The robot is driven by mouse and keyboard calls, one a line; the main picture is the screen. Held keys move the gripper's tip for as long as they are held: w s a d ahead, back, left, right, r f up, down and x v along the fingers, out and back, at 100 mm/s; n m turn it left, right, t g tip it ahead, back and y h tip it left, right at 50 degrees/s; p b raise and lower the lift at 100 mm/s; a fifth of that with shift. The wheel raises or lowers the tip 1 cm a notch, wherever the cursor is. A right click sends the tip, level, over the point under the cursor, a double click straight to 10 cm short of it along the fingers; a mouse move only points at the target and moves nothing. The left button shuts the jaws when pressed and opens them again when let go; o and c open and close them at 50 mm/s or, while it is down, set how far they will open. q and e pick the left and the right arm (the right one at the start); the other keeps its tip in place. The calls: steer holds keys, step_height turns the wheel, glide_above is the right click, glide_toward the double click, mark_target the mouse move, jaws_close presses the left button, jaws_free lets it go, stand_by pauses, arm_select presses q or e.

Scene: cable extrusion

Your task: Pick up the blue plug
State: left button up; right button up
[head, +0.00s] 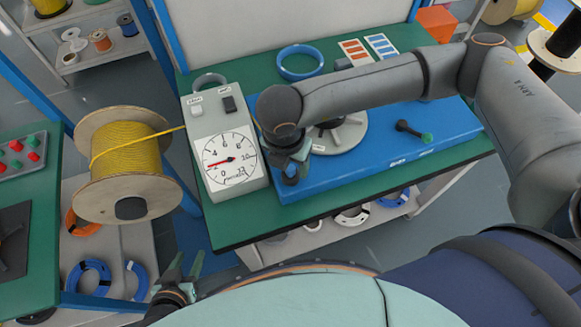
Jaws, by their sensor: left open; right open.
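My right gripper (291,177) hangs, open, over the left end of the blue board (430,144), just right of the gauge box. A small blue patch shows between its fingers; I cannot tell whether it is the blue plug or the board behind. I see no other blue plug clearly. My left gripper (186,268) is open and empty, low in the view, left of the workbench and apart from everything.
The gauge box (228,150) with a red needle stands left of the board. A grey round base (345,132) sits behind my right arm. A yellow cable spool (127,150) stands left of the green workbench (228,228).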

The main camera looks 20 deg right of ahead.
steer(key=shift+f, duration=0.2)
steer(key=shift+c, duration=0.2)
jaws_close()
